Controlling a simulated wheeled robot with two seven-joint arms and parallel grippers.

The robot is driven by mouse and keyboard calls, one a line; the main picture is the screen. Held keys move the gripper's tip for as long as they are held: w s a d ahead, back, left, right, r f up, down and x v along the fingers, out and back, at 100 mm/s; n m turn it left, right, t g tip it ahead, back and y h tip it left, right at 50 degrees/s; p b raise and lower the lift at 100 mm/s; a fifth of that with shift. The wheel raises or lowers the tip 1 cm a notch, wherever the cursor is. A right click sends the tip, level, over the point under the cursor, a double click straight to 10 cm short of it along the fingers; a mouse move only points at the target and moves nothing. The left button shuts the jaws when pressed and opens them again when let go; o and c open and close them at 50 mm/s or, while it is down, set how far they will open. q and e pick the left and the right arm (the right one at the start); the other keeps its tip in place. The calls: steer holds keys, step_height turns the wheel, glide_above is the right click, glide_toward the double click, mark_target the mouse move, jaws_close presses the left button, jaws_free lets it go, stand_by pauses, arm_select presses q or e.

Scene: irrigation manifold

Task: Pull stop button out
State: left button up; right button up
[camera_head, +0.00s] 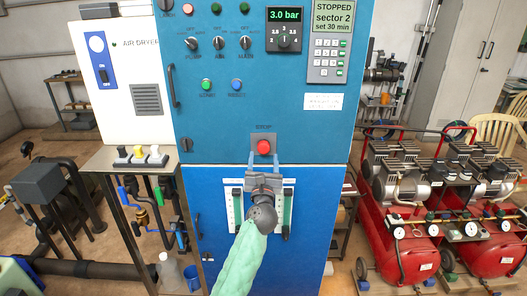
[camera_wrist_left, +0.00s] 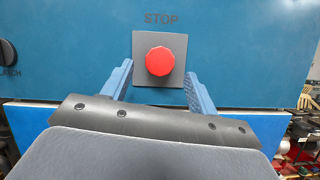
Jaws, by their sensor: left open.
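The red stop button (camera_head: 263,147) sits on a grey square plate under the word STOP, on the front of the blue cabinet. It also shows in the left wrist view (camera_wrist_left: 160,61), in the middle of its plate (camera_wrist_left: 160,82). My left gripper (camera_head: 263,158) is just below the button in the head view, its two blue fingers pointing up toward the plate. In the left wrist view the fingers (camera_wrist_left: 160,82) stand apart, one on each side of the plate, with nothing between them but the view of the button. I cannot tell the exact gap to the panel. My right gripper is not in view.
The blue cabinet (camera_head: 225,120) carries knobs, lamps, a pressure display (camera_head: 284,30) and a keypad (camera_head: 328,45) above the button. Gauges flank my left gripper on the lower door. Red compressors (camera_head: 400,240) stand at right, a metal table (camera_head: 125,160) at left.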

mark_target(264, 150)
arm_select(q)
steer(key=shift+p+x, duration=0.35)
steer(key=shift+x, duration=1.15)
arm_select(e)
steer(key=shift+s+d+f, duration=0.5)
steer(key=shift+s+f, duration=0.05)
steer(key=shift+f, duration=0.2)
